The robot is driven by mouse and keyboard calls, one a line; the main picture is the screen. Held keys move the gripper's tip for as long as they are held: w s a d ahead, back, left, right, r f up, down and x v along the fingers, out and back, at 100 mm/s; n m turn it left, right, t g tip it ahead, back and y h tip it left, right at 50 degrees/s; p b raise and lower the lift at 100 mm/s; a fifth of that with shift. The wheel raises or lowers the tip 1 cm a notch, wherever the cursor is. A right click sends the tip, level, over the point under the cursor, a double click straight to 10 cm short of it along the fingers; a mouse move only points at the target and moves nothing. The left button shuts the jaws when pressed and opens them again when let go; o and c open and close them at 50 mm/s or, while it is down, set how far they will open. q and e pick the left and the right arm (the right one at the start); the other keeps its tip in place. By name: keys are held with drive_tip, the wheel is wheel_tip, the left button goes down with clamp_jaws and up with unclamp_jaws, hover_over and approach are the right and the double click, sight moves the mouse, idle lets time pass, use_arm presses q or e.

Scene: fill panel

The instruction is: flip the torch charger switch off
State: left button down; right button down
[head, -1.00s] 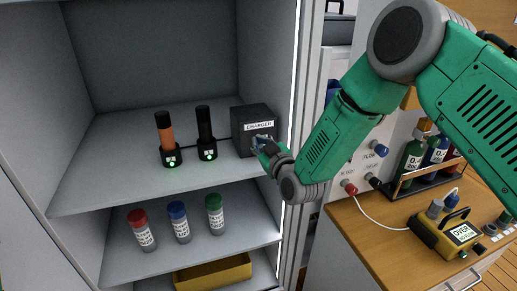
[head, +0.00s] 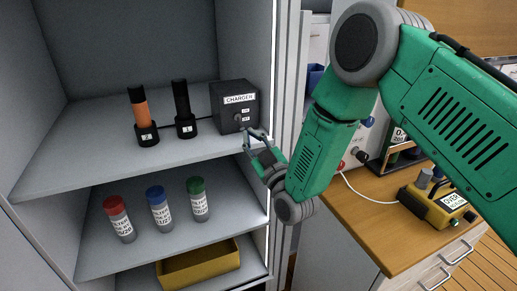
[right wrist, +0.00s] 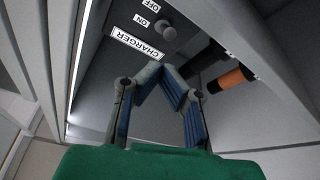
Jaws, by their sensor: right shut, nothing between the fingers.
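The dark charger box (head: 229,104) stands on the upper cabinet shelf, its CHARGER label facing out. Its small round switch knob (head: 238,118) sits beside the ON and OFF labels, and the knob also shows in the right wrist view (right wrist: 169,33). I cannot tell exactly which way it is tipped. An orange torch (head: 141,110) and a black torch (head: 181,97) stand upright in bases left of the box; no green light shows on the bases. My right gripper (head: 251,136) is shut and empty, just in front of and below the knob, apparently apart from it.
The upper shelf (head: 90,150) has free room in front of the torches. Below are red-, blue- and green-capped bottles (head: 159,208) and a yellow bin (head: 198,264). The cabinet's right edge is close to my right arm. A wooden counter (head: 350,225) carries a yellow device (head: 437,203).

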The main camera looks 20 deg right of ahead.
drive_tip(key=a+v, duration=0.1)
drive_tip(key=v, duration=0.5)
drive_tip(key=shift+d, duration=0.4)
drive_tip(key=shift+f, duration=0.15)
drive_tip(key=s+d+f+m+g+h, duration=0.1)
drive_tip(key=s+f+g, duration=0.5)
drive_tip(key=f, duration=0.5)
drive_tip(key=s+d+f+m+g+h, duration=0.1)
drive_tip(key=s+f+m+g, duration=0.1)
drive_tip(key=s+f+g, duration=0.6)
drive_tip(key=s+d+f+m+g+h, duration=0.1)
drive_tip(key=s+d+f+g, duration=0.1)
drive_tip(key=s, duration=0.9)
drive_tip(key=s+d+f+m+g, duration=0.2)
drive_tip(key=s+f, duration=0.5)
drive_tip(key=s, duration=0.4)
drive_tip(key=d+g, duration=0.1)
drive_tip(key=g, duration=0.1)
drive_tip(key=shift+s+f+g+h, duration=0.2)
drive_tip(key=shift+s+g+h, duration=0.1)
drive_tip(key=shift+h, duration=0.1)
